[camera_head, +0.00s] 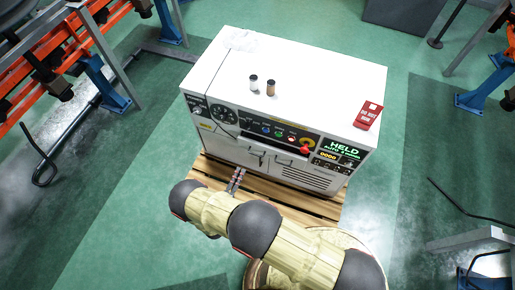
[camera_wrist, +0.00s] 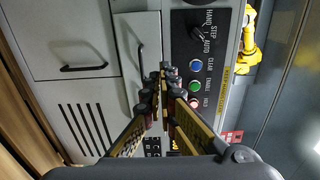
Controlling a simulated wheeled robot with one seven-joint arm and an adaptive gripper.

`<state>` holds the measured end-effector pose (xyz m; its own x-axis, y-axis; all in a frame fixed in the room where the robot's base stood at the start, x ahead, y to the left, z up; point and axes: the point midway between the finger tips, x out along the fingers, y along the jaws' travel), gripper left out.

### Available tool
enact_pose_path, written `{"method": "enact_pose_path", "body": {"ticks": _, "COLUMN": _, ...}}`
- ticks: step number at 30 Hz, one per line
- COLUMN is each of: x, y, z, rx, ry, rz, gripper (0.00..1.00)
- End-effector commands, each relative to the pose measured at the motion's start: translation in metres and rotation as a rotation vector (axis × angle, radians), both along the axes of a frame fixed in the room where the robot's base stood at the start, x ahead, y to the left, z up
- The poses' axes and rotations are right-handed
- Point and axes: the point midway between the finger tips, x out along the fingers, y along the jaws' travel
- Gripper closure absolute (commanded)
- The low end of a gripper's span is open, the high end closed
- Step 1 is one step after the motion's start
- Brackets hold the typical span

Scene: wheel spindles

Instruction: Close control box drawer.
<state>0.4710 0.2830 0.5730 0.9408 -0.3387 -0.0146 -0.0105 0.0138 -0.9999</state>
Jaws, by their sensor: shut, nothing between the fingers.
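The white control box (camera_head: 281,75) stands on a wooden pallet in the head view, its front facing me. In the wrist view, turned sideways, a narrow drawer front (camera_wrist: 126,30) with a bar handle (camera_wrist: 141,60) lies beside the button panel. In the wrist view my gripper's fingers (camera_wrist: 161,70) are together and empty, in front of the boundary between drawer and button panel. Contact cannot be judged.
Two small cylinders (camera_head: 262,86) and a red box (camera_head: 369,115) stand on top. The pallet (camera_head: 325,205) juts out below. Metal stands (camera_head: 105,85) flank the box, with green floor between.

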Motion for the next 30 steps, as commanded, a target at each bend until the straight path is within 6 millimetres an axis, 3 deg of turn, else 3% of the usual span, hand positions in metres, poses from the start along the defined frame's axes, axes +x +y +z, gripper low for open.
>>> {"method": "enact_pose_path", "body": {"ticks": 8, "x": 0.024, "y": -0.011, "z": 0.004, "rx": -0.015, "ry": -0.013, "rz": -0.006, "gripper": 1.00}}
{"method": "enact_pose_path", "body": {"ticks": 22, "x": 0.107, "y": -0.041, "z": 0.003, "rx": -0.014, "ry": -0.012, "rz": -0.006, "gripper": 1.00}}
{"method": "enact_pose_path", "body": {"ticks": 30, "x": 0.129, "y": -0.049, "z": 0.004, "rx": -0.015, "ry": -0.011, "rz": -0.004, "gripper": 1.00}}
